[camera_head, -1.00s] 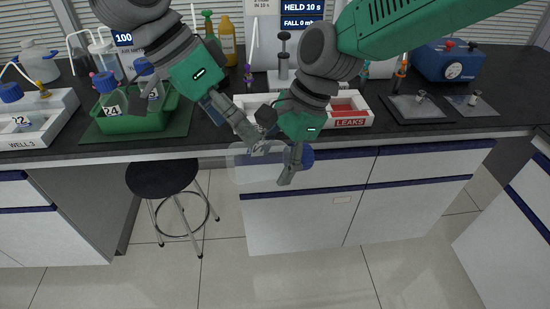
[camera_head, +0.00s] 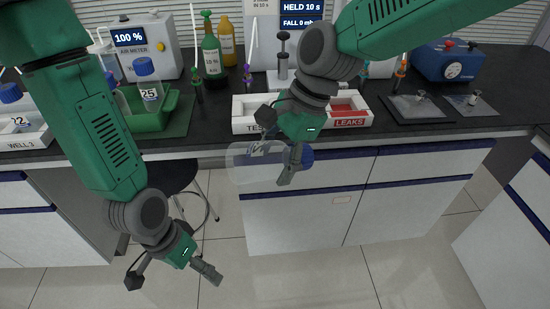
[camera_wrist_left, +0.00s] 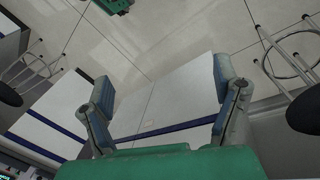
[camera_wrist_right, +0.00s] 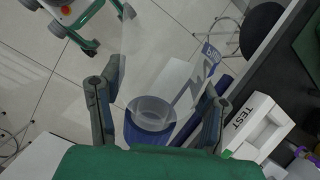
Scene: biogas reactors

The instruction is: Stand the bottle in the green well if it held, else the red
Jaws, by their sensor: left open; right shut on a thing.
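A clear bottle (camera_head: 250,163) with a blue cap (camera_head: 306,158) lies sideways in my right gripper (camera_head: 277,148), in front of the counter edge. In the right wrist view the bottle (camera_wrist_right: 160,75) shows between the fingers, cap toward the palm. My left gripper (camera_head: 172,277) is open and empty, low in front of the stool. A white tray (camera_head: 241,127) on the counter has a part marked TEST and a red well (camera_head: 345,106) marked LEAKS. My right gripper hides the tray's middle; no green well shows. A screen (camera_head: 302,14) reads HELD 10 s, FALL 0 mb.
A green tub (camera_head: 150,122) with bottle 25 (camera_head: 150,94) stands left of the tray. Green (camera_head: 211,55) and yellow (camera_head: 227,45) bottles stand behind. A blue gauge box (camera_head: 449,62) and dark mats (camera_head: 417,107) are at right. A black stool (camera_head: 180,176) stands below the counter.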

